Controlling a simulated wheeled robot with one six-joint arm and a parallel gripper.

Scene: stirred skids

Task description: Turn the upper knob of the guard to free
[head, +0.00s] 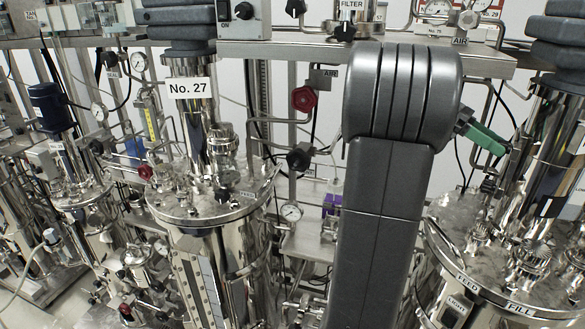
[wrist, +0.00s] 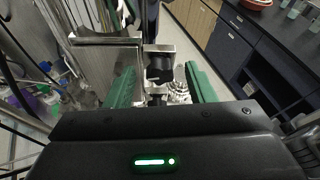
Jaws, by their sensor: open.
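In the wrist view, a black knob (wrist: 160,69) sits on a squared steel bracket (wrist: 160,49), which looks like part of the guard. A smaller dark part shows just below it; I cannot tell whether it is a second knob. My gripper (wrist: 160,78) is open, with one green finger on each side of the knob and gaps on both sides. I cannot tell how far beyond the fingertips the knob lies, nor read any setting. In the head view the green fingers of my gripper (head: 485,138) show beside the steel column at right; the knob is not visible there.
A steel vessel lid (head: 465,235) marked FEED and FILL lies below my gripper. A steel column (head: 540,140) stands close to its right. The vessel marked No. 27 (head: 190,88) stands left. In the wrist view, dark cabinets (wrist: 240,50) stand beyond a stretch of floor.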

